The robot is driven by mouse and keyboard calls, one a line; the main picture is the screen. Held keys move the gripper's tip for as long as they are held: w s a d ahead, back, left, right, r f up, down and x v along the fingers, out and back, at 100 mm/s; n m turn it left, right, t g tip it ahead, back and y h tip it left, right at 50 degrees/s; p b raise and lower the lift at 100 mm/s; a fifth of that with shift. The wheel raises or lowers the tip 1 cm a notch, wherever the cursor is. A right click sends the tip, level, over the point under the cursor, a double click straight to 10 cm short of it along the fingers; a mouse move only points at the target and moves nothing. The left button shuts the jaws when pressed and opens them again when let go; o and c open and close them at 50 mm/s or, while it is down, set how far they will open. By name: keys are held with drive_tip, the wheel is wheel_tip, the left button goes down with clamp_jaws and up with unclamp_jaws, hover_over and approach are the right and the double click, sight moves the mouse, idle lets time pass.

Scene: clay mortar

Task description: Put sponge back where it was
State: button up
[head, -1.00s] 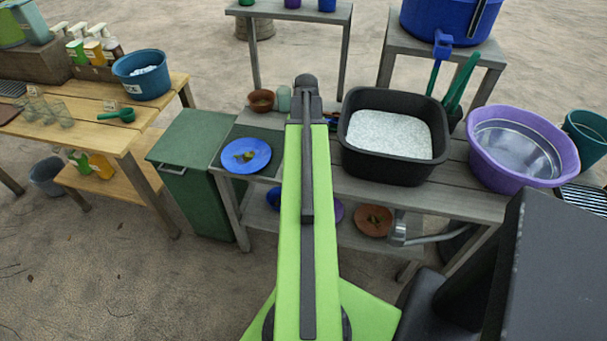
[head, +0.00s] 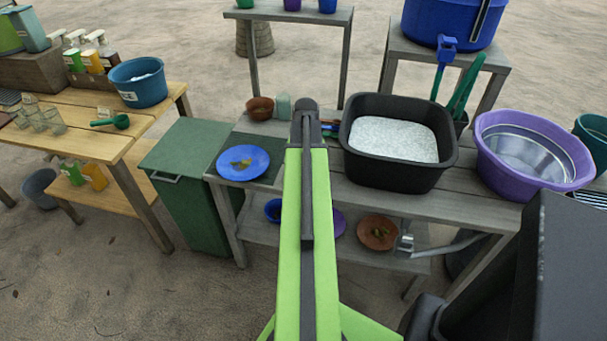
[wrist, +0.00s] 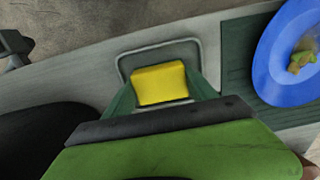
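The yellow sponge (wrist: 160,84) shows in the wrist view between the two dark green fingers of my gripper (wrist: 160,88), which appear closed against its sides. It is over a small grey-rimmed tray (wrist: 124,64) on the grey table; I cannot tell whether it touches the tray's bottom. In the head view my green arm hides the sponge, the tray and the gripper.
A blue plate (head: 243,162) with scraps lies left of my arm, also in the wrist view (wrist: 272,83). A black tub (head: 394,178) of white material and a purple basin (head: 532,182) stand right. A green bin (head: 186,207) stands left of the grey table (head: 465,206).

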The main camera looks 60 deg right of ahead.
drive_tip(key=shift+o, duration=0.5)
wheel_tip(320, 180, up, 12)
drive_tip(key=p, duration=1.2)
drive_tip(key=shift+r, duration=0.2)
